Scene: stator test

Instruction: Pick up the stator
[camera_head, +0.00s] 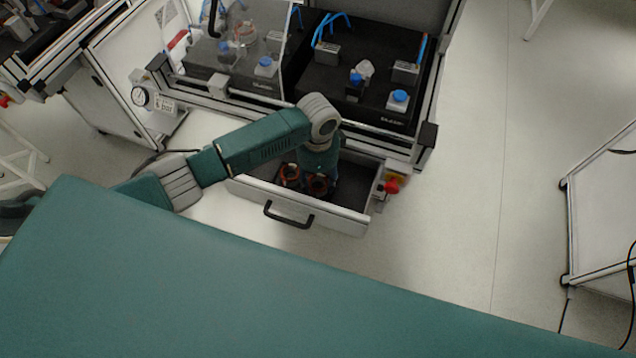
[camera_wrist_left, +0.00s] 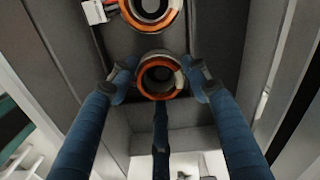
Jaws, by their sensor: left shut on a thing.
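Two ring-shaped stators with orange-copper windings stand in an open drawer: one on the left (camera_head: 289,176) and one on the right (camera_head: 320,185) in the head view. In the left wrist view one stator (camera_wrist_left: 159,94) sits between the blue fingers of my left gripper (camera_wrist_left: 161,77), which is shut on it. The other stator (camera_wrist_left: 150,14) is farther up in that view, outside the fingers. In the head view my left arm reaches down into the drawer, and its wrist hides most of the fingers. My right gripper is in neither view.
The drawer (camera_head: 340,216) has raised walls and a black handle (camera_head: 288,215) on its front. Above it stands a bench with black plates (camera_head: 370,105) and small fixtures. A red knob (camera_head: 391,187) is beside the drawer.

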